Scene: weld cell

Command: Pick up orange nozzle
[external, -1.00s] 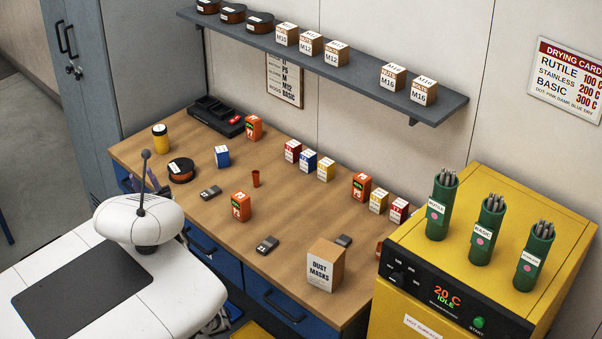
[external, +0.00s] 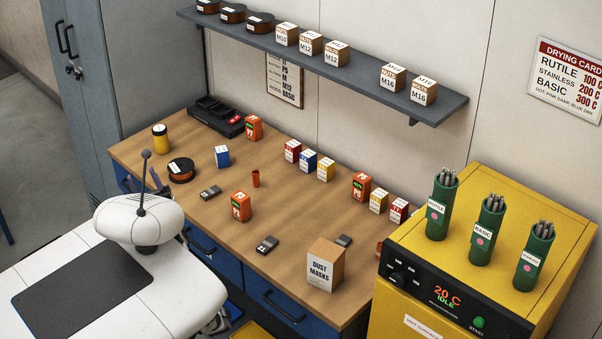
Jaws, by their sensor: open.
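A small orange cup-shaped piece (external: 255,178), which looks like the orange nozzle, stands upright near the middle of the wooden bench (external: 205,225). A second orange-brown piece (external: 379,247) shows at the bench's right end, partly hidden by the yellow oven. My gripper cannot be made out. My white body hides the bench's front left, and only part of my arm shows low beside it. Nothing touches the middle orange piece.
An orange box (external: 241,206) stands in front of the middle piece, and a blue box (external: 222,156) behind left. Grey blocks (external: 210,192) lie nearby. A dust masks box (external: 325,266) and the yellow oven (external: 420,318) crowd the right. A shelf (external: 362,82) overhangs the back.

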